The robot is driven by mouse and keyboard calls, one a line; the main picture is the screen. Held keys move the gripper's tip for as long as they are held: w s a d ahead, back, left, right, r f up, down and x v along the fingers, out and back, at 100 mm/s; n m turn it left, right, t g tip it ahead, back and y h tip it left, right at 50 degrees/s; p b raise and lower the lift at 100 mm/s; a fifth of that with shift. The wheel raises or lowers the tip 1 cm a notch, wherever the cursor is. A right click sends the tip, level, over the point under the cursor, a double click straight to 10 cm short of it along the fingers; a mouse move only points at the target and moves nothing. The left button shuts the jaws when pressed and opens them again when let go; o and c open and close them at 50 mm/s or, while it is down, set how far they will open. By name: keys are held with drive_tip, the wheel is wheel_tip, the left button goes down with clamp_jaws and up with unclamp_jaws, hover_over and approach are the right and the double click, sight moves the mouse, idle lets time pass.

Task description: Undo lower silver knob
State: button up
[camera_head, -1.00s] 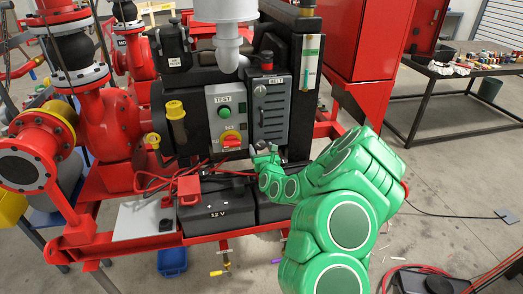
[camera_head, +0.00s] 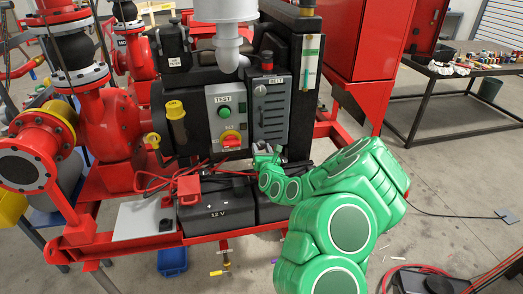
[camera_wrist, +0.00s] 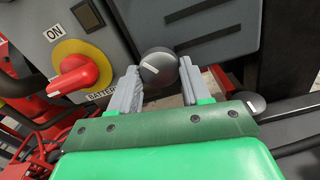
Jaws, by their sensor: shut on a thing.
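The lower knob (camera_wrist: 158,66) shows in the wrist view as a round, dark grey, shiny cap with a short pale mark on its face. It is at the lower edge of the grey BELT panel (camera_head: 271,108). My gripper (camera_wrist: 160,74) is shut on it, with one grey finger on each side. In the head view my gripper (camera_head: 266,152) is at the foot of the panel, and its fingers hide the knob. Another silver knob (camera_head: 261,90) sits higher on the same panel, clear of my gripper.
The red rotary switch (camera_head: 231,142) on its yellow plate is close left of my gripper and also shows in the wrist view (camera_wrist: 78,74). A black 12 V battery (camera_head: 217,212) with red cables lies below. A second dark round knob (camera_wrist: 254,102) is right of my gripper.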

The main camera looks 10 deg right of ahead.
drive_tip(key=shift+m, duration=2)
drive_tip(key=o, duration=1.1)
drive_tip(key=shift+c, duration=0.2)
drive_tip(key=shift+s, duration=0.1)
drive_tip(key=shift+s, duration=3.8)
drive_tip(key=shift+a+r, duration=0.1)
drive_tip(key=shift+r, duration=0.05)
